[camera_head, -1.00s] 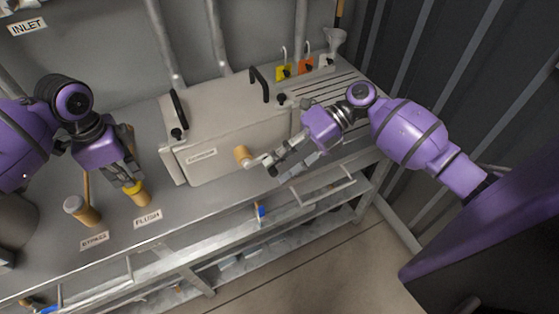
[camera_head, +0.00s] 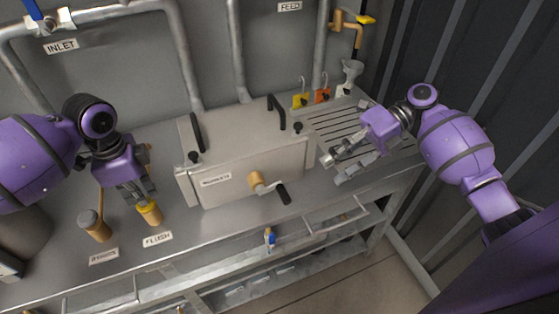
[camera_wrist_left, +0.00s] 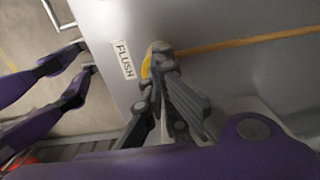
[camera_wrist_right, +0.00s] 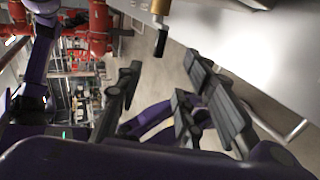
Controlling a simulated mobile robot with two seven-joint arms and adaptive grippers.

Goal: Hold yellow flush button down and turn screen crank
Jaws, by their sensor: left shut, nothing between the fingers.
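The yellow-topped flush button (camera_head: 150,211) stands on the bench behind its FLUSH label. My left gripper (camera_head: 146,197) is shut, with its tips on or just above the yellow top; contact is hard to confirm. In the left wrist view the tips cover part of the yellow cap (camera_wrist_left: 147,66). The screen crank (camera_head: 257,183) is on the front of the grey box, its black handle (camera_head: 283,193) pointing down and right. It also shows in the right wrist view (camera_wrist_right: 160,38). My right gripper (camera_head: 341,168) is open and empty, to the right of the crank and apart from it.
The grey screen box (camera_head: 240,150) has black handles on top. A slotted drain area (camera_head: 350,125) lies to its right. A rail (camera_head: 335,217) runs along the bench front.

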